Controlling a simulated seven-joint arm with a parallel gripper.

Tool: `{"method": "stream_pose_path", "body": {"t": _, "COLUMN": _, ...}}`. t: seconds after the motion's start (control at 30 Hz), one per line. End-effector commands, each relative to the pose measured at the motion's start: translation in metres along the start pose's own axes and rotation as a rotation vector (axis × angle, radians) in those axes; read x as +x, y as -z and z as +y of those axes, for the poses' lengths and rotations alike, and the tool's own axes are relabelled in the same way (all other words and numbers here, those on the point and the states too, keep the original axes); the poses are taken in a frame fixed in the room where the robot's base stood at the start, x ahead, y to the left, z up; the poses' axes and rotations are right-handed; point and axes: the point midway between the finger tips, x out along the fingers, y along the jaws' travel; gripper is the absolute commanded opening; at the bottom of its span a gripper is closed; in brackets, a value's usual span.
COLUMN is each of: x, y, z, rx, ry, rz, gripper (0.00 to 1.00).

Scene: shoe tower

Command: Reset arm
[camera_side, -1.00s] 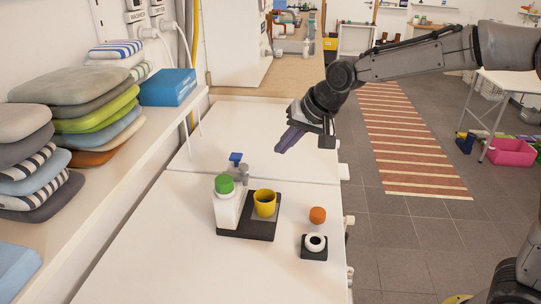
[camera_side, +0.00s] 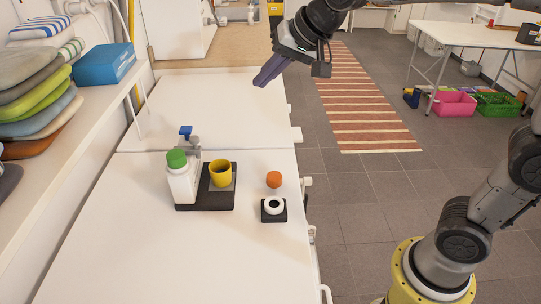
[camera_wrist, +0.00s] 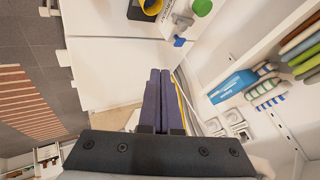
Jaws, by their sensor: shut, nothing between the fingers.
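My gripper (camera_side: 266,76) is above the far part of the white worktop, behind the objects on it. Its dark purple fingers are together and hold nothing. The wrist view also shows the closed fingers (camera_wrist: 158,90) side by side. My gripper touches nothing that I can see.
A white bottle with a green cap (camera_side: 182,178) and a yellow cup (camera_side: 220,174) stand at a dark tray (camera_side: 206,206). A blue-topped grey item (camera_side: 186,132) is behind. An orange piece (camera_side: 274,179) sits near a white ring on a black base (camera_side: 273,215). The front worktop (camera_side: 170,265) is clear.

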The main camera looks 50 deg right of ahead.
Motion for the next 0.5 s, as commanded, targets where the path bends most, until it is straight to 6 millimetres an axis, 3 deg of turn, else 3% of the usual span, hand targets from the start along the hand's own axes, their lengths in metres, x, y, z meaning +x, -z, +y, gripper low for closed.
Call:
{"method": "stream_pose_path", "body": {"t": 0.03, "x": -0.025, "y": -0.006, "z": 0.014, "rx": -0.010, "ry": 0.001, "rz": 0.022, "gripper": 0.00}}
{"method": "stream_pose_path", "body": {"t": 0.2, "x": -0.078, "y": -0.048, "z": 0.067, "rx": -0.115, "ry": -0.034, "rz": 0.046, "gripper": 0.00}}
{"method": "stream_pose_path", "body": {"t": 0.33, "x": -0.102, "y": -0.093, "z": 0.113, "rx": -0.237, "ry": -0.081, "rz": 0.031, "gripper": 0.00}}
{"method": "stream_pose_path", "body": {"t": 0.5, "x": -0.106, "y": -0.154, "z": 0.166, "rx": -0.422, "ry": -0.146, "rz": -0.049, "gripper": 0.00}}
